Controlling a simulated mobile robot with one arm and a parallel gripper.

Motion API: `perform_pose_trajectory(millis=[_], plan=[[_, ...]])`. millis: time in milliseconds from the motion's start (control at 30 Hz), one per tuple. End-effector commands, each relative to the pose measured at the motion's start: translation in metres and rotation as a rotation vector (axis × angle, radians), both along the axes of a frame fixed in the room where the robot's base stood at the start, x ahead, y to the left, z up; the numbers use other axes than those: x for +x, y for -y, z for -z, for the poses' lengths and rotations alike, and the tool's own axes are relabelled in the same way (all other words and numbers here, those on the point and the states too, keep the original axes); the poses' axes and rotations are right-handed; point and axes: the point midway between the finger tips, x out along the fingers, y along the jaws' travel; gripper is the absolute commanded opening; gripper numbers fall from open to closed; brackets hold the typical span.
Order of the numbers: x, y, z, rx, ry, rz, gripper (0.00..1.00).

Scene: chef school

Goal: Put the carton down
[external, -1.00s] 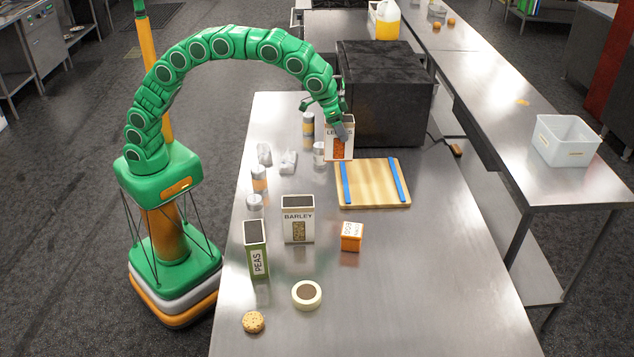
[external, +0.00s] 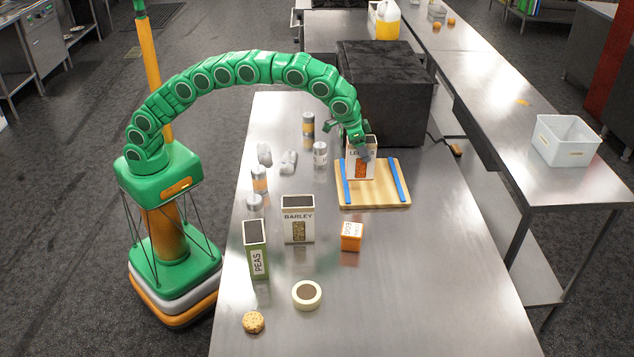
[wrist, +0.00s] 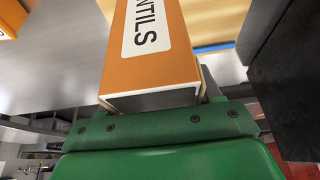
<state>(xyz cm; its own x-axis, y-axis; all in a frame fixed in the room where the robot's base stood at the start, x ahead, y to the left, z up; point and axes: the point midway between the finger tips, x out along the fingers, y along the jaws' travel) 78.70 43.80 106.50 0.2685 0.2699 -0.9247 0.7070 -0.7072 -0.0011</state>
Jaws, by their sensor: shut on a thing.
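The lentils carton (external: 361,164), white and orange with a dark top, is upright over the wooden board (external: 380,195), between its two blue strips. I cannot tell whether its base touches the board. My gripper (external: 360,142) is shut on the upper part of the carton from above. In the wrist view the carton (wrist: 150,40) fills the middle, showing an orange side and part of its label, and the board (wrist: 215,22) shows behind it.
A large black box (external: 385,95) stands just behind the board. The right front of the steel table is clear.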

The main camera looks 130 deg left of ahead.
Motion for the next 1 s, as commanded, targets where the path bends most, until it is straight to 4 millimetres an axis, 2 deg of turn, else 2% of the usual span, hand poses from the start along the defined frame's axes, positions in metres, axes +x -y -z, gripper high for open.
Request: perform_pose_trajectory(millis=[433,767,1000], plan=[[0.007,-0.004,0.008,0.001,0.003,0.000,0.10],[0.007,-0.005,0.035,0.002,0.001,-0.001,0.10],[0.007,-0.005,0.037,0.002,0.004,-0.001,0.10]])
